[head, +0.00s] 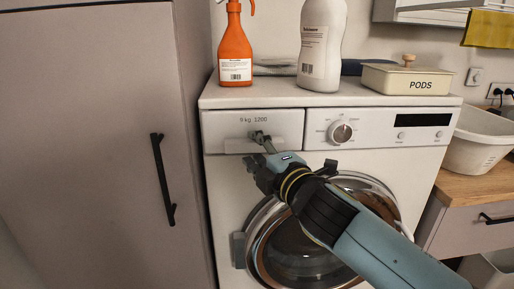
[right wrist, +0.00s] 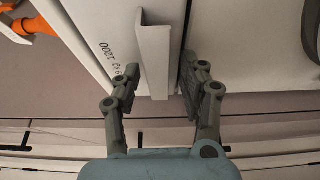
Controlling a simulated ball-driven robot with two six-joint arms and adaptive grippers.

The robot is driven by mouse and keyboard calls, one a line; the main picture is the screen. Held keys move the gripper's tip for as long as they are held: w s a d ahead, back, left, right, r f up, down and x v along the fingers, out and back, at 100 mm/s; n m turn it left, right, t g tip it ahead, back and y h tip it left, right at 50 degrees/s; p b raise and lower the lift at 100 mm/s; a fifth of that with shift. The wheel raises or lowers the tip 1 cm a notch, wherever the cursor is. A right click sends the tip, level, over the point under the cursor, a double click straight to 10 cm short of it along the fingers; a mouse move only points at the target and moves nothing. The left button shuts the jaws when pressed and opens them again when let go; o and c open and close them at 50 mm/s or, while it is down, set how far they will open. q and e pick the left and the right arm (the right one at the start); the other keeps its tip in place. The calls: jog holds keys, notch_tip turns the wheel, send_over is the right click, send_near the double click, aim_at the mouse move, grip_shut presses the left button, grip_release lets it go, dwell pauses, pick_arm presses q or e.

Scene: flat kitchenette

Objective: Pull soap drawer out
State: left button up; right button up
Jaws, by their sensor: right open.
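The soap drawer (head: 228,124) is the white panel marked "9 kg 1200" at the top left of the white washing machine (head: 222,190). It looks flush with the machine's front. Its pale handle lip (head: 236,145) runs along the lower edge and shows as a raised bar (right wrist: 153,62) in the right wrist view. My right gripper (head: 255,150) is open at the drawer's front, one finger above the lip and one below. In the right wrist view its fingertips (right wrist: 152,90) stand on either side of the lip, with a gap visible on the left. My left gripper is not in view.
An orange spray bottle (head: 235,50), a white bottle (head: 320,45) and a PODS box (head: 408,80) stand on the machine. The round door (head: 300,255) lies below my right arm. A tall cabinet (head: 90,120) with a black handle (head: 162,178) closes off the left.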

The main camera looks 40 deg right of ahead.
grip_shut()
jog(key=shift+s+f, duration=0.1)
jog(key=shift+f, duration=0.05)
dwell(0.4)
